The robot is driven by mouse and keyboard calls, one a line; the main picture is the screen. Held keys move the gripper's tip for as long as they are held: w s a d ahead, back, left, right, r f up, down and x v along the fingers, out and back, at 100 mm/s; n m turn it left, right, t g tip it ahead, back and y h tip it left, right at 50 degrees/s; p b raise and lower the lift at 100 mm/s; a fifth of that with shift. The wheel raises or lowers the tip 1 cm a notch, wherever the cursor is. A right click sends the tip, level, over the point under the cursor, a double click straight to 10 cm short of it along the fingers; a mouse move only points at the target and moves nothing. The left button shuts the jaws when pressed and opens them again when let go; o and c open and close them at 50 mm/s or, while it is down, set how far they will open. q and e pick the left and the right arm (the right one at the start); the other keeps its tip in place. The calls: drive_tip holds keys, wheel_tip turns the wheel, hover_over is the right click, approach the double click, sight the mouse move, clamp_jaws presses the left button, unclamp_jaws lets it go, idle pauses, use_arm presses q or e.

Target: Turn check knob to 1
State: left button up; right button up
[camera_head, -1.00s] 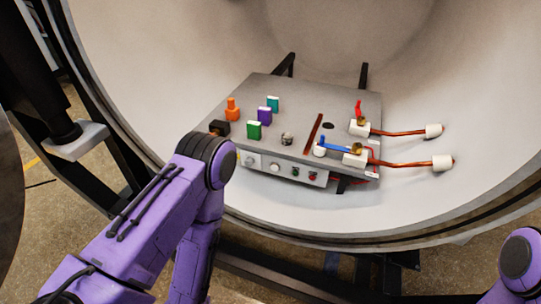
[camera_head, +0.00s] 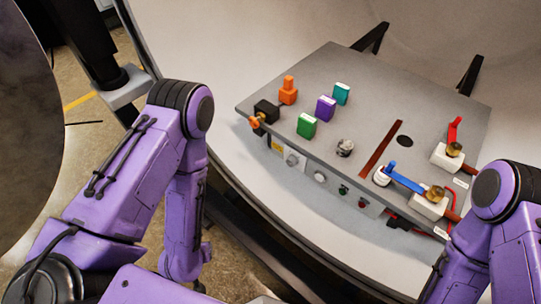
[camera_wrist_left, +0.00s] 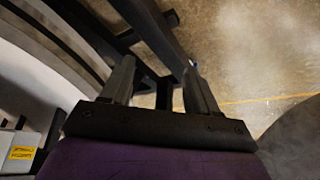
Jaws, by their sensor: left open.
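The grey control box (camera_head: 262,95) sits inside the pale chamber. Its front face has two round knobs, a left knob (camera_head: 292,160) and a middle knob (camera_head: 320,177); a silver round knob (camera_head: 345,147) stands on top. I cannot read which is the check knob or where any points. My left arm hangs left of the box, its gripper out of sight in the head view. In the left wrist view my left gripper (camera_wrist_left: 157,72) is open and empty, above floor and dark frame bars. My right arm is at the right edge; its gripper is not visible.
On the box top are orange (camera_head: 288,95), green (camera_head: 306,126), purple (camera_head: 326,108) and teal (camera_head: 342,93) blocks. A blue lever (camera_head: 405,180) and a red lever (camera_head: 454,130) are at the right. The chamber rim lies between my left arm and the box.

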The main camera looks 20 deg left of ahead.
use_arm(q)
drive_tip(key=w+d+f+m+t+h+b, duration=0.1)
drive_tip(key=w+d+f+m+t+b, duration=0.2)
drive_tip(key=w, duration=0.4)
drive_tip(key=m+t+h+b, duration=0.7)
drive_tip(key=t+h+b, duration=0.2)
drive_tip(key=b, duration=0.8)
approach(289, 164)
drive_tip(key=p+x, duration=0.2)
drive_tip(key=x, duration=0.6)
drive_tip(key=shift+w+d, duration=0.15)
drive_tip(key=shift+w, duration=0.05)
use_arm(e)
wheel_tip(289, 164, down, 20)
drive_tip(key=shift+w, duration=0.15)
use_arm(q)
drive_tip(key=shift+c, duration=0.2)
drive_tip(key=c, duration=1)
